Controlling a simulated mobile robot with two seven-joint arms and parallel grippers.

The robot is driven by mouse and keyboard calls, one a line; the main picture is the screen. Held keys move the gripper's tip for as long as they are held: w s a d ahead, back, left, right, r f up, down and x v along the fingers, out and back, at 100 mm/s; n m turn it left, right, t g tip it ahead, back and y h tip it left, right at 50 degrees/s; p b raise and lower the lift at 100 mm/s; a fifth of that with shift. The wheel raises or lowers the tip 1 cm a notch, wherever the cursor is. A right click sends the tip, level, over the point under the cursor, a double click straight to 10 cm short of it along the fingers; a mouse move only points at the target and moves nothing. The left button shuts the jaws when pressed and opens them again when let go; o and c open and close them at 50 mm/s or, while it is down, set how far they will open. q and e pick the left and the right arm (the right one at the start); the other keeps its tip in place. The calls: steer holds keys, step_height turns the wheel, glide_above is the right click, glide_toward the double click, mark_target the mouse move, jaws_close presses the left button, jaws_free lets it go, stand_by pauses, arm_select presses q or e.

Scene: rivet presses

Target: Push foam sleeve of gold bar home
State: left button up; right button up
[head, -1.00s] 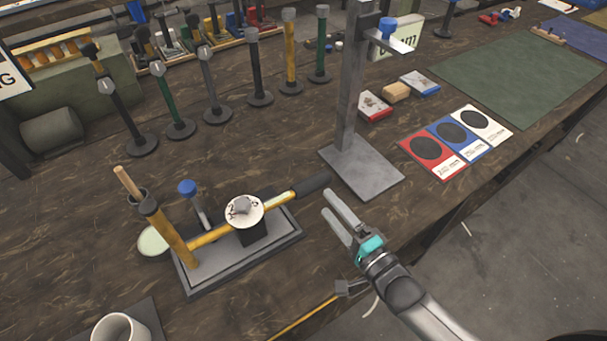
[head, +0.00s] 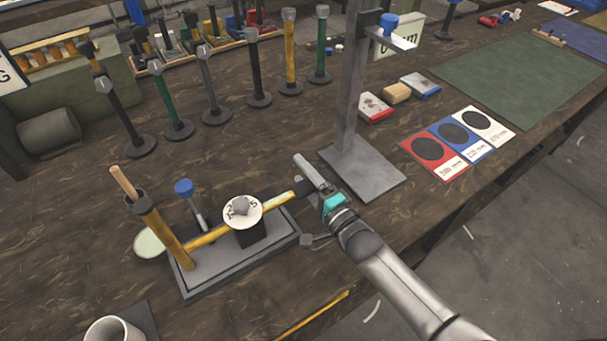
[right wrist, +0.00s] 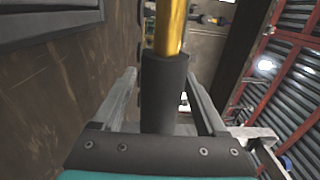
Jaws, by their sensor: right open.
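The gold bar (head: 275,203) slants up to the right out of a grey fixture (head: 215,265). It passes a round white dial (head: 243,211). Its black foam sleeve (right wrist: 164,92) covers the bar's right end. In the head view most of the sleeve is hidden behind my right gripper (head: 308,177). In the right wrist view the gripper's fingers (right wrist: 160,78) stand open on both sides of the sleeve, with gaps visible. The gold bar (right wrist: 170,28) runs on beyond the sleeve's edge. My left gripper is out of view.
A grey stand (head: 362,172) with a tall post is close behind the right gripper. An upright yellow-black handle (head: 165,232) and a blue-knobbed lever (head: 185,188) rise from the fixture's left side. A white cup (head: 108,330) is at front left. Several handles on round bases stand behind.

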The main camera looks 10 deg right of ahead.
steer(key=shift+c, duration=0.2)
jaws_close()
stand_by(0.3)
stand_by(0.8)
